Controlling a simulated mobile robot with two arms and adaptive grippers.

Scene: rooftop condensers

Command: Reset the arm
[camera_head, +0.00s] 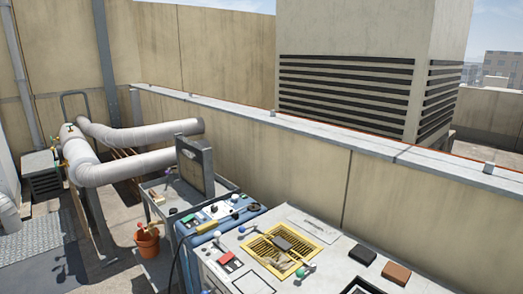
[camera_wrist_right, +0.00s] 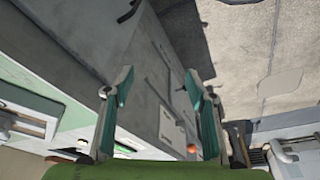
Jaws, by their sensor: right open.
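My right gripper (camera_wrist_right: 158,84) shows in the right wrist view as two teal and grey fingers. They are spread well apart, with nothing between them. A grey panelled surface lies beyond the fingers, and I cannot tell how far off it is. Neither of my arms nor grippers shows in the head view. My left gripper is in no view.
In the head view, a light work surface (camera_head: 218,268) at the bottom carries a yellow-framed grate (camera_head: 258,246), a black block (camera_head: 362,255) and a brown block (camera_head: 396,273). A low wall (camera_head: 300,172) runs behind.

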